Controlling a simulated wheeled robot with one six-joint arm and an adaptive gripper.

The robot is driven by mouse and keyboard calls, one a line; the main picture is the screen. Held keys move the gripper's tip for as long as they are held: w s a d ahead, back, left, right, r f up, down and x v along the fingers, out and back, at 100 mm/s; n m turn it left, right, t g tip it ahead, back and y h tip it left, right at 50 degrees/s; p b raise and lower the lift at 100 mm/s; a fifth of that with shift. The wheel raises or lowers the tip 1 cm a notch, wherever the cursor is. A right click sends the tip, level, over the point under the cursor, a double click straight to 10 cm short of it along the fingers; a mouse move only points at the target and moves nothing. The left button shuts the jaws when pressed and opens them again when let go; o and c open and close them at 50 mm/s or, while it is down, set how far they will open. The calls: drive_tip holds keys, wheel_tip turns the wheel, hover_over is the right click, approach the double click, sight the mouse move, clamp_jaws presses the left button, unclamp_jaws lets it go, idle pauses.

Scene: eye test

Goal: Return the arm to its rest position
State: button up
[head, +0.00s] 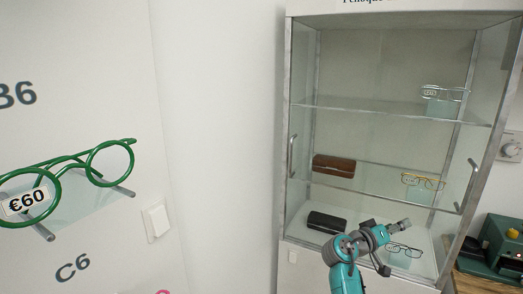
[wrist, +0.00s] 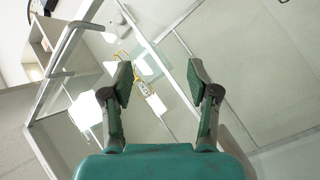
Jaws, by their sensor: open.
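My arm (head: 345,262) rises from the bottom of the head view, bent to the right in front of the lower part of a glass display cabinet (head: 300,130). My gripper (wrist: 163,82) shows clearly in the wrist view. Its two dark green finger pads stand wide apart with nothing held between them. Behind the fingers lie the cabinet's glass and metal frame, tilted in the picture. In the head view the fingers cannot be made out clearly.
The cabinet holds a brown case (head: 334,166), a black case (head: 326,222), and clear (head: 445,92), gold (head: 422,181) and dark (head: 405,250) glasses. Green glasses (head: 110,163) sit on the left wall. A teal machine (head: 504,243) stands at right.

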drive_tip(key=s+a+f+n+t+y, duration=0.25)
drive_tip(key=s+f, duration=0.35)
drive_tip(key=f, duration=0.3)
drive_tip(key=s+a+f+n+t+y, duration=0.1)
drive_tip(key=s+a+f+y, duration=0.25)
drive_tip(key=s+f, duration=0.45)
drive_tip(key=s+a+f+n+t+y, duration=0.1)
drive_tip(key=s+a+f+n+y, duration=0.2)
drive_tip(key=f, duration=0.8)
drive_tip(key=s+a+f+t+y, duration=0.15)
drive_tip(key=s+a, duration=0.25)
drive_tip(key=s, duration=0.5)
drive_tip(key=s+a+f+y, duration=0.3)
drive_tip(key=s, duration=0.7)
drive_tip(key=s+a+r+m+y, duration=0.1)
drive_tip(key=s+r, duration=0.4)
drive_tip(key=s, duration=0.3)
drive_tip(key=s+a+r+m, duration=0.1)
drive_tip(key=s+a+r, duration=0.1)
drive_tip(key=s+r, duration=0.4)
drive_tip(key=s+a+r+m+t+y, duration=0.1)
drive_tip(key=s+r, duration=0.4)
drive_tip(key=s, duration=0.6)
drive_tip(key=shift+s+a+r+y, duration=0.25)
drive_tip(key=shift+a+y, duration=0.1)
drive_tip(key=shift+a, duration=0.3)
drive_tip(key=shift+d, duration=0.1)
